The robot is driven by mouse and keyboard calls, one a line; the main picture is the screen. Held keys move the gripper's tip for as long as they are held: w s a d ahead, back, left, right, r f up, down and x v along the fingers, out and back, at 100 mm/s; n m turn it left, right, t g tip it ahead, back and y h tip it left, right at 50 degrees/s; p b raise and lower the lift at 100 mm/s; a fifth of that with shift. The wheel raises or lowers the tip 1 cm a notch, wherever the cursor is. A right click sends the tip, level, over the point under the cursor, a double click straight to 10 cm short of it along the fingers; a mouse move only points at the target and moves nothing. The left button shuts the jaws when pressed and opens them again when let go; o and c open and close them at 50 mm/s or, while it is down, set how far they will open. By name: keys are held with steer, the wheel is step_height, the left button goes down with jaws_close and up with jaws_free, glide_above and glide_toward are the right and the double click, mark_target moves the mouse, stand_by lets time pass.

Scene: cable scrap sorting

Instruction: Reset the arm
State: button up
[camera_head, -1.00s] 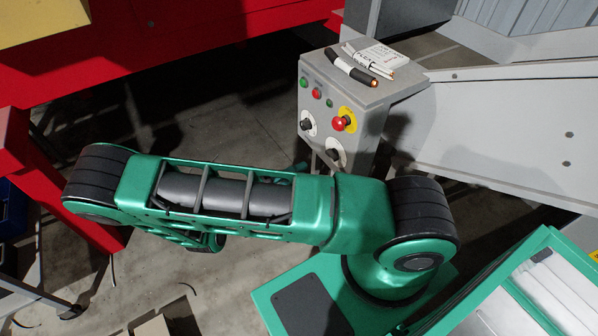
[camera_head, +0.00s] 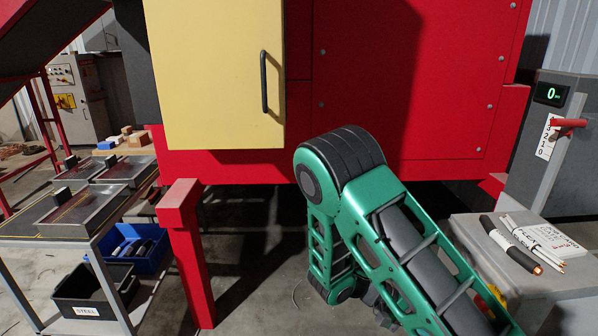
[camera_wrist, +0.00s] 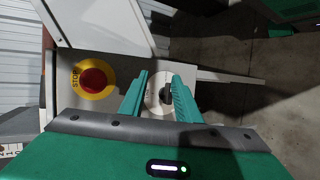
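My green arm (camera_head: 400,240) rises from the bottom right to a black-ringed elbow (camera_head: 335,165) in the head view, then bends down. My gripper (camera_wrist: 160,85) shows in the wrist view as two teal fingers standing apart, with nothing held between them. Behind the fingers is a dark knob on a white round plate (camera_wrist: 160,92) of the control box. A red stop button on a yellow disc (camera_wrist: 93,82) is to the left of the fingers. The gripper's fingers cannot be made out in the head view.
A red machine with a yellow door (camera_head: 215,75) stands behind the arm; its red leg (camera_head: 190,260) is to the left. A cart at left holds metal trays, a blue bin (camera_head: 145,262) and a black STEEL bin (camera_head: 90,292).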

steer(key=s+d+r+m+t+y, duration=0.1)
steer(key=s+d+r+t+y, duration=0.1)
steer(key=s+r+y, duration=0.4)
steer(key=s+d+r+m+t+y, duration=0.2)
steer(key=s+d+r+y, duration=0.2)
steer(key=s+r, duration=0.8)
steer(key=shift+s+r+t+y, duration=0.15)
steer(key=shift+r+t+y, duration=0.25)
steer(key=shift+r+y, duration=0.95)
steer(key=shift+w+f, duration=0.3)
steer(key=shift+w, duration=0.3)
steer(key=shift+c, duration=0.3)
